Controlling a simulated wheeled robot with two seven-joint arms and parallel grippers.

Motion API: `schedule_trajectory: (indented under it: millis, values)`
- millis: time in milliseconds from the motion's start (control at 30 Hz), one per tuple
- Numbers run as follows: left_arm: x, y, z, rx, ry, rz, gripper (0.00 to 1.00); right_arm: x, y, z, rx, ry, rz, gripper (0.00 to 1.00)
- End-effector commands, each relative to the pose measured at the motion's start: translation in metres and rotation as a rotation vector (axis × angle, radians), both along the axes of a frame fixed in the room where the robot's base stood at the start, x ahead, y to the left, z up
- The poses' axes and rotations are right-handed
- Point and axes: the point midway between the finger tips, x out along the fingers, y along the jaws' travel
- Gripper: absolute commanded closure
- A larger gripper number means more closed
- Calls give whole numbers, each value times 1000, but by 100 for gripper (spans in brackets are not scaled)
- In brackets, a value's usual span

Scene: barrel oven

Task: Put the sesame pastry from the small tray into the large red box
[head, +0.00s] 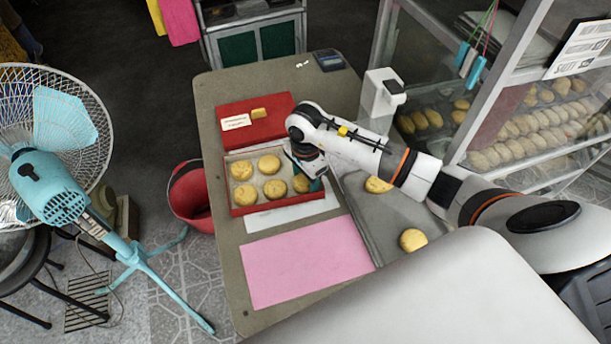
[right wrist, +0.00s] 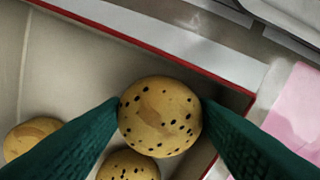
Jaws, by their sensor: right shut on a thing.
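My right gripper (head: 308,180) is over the right side of the large red box (head: 236,211). In the right wrist view, its green fingers (right wrist: 160,115) are shut on a round sesame pastry (right wrist: 160,116) with dark specks, one finger on each side. The held pastry is inside the box's outline, near a corner of the red rim; its height above the floor is hard to tell. Several other pastries (head: 269,165) lie in the box. The grey small tray (head: 385,215) lies right of the box, partly under my arm, with pastries (head: 413,239) on it. My left gripper is out of view.
The box's red lid (head: 280,125) with a white label lies open behind it. A pink sheet (head: 300,262) lies in front. A white device (head: 381,92) stands at the back right by a glass case of pastries (head: 530,125). A teal fan (head: 60,180) stands left.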

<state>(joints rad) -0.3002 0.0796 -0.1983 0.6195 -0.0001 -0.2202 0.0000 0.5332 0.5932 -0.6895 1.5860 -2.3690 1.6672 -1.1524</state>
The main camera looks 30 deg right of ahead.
Motion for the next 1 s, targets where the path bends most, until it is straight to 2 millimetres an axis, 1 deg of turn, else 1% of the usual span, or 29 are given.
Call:
schedule_trajectory:
  millis: [100,133,167,433,533,567,667,900,1000]
  values:
    - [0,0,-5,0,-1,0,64,0,0,-4,-1,-1,0,69]
    - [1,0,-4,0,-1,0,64,0,0,-3,-1,-1,0,43]
    - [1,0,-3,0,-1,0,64,0,0,-3,-1,-1,0,38]
    - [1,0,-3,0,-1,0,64,0,0,-2,0,0,0,37]
    - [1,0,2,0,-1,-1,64,0,0,2,1,1,0,37]
    - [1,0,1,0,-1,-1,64,0,0,4,0,-1,0,37]
    - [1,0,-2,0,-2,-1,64,1,0,18,0,-4,1,37]
    - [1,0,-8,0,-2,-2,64,1,-1,71,-2,-6,1,37]
    - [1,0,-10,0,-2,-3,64,1,-1,91,-1,-4,0,37]
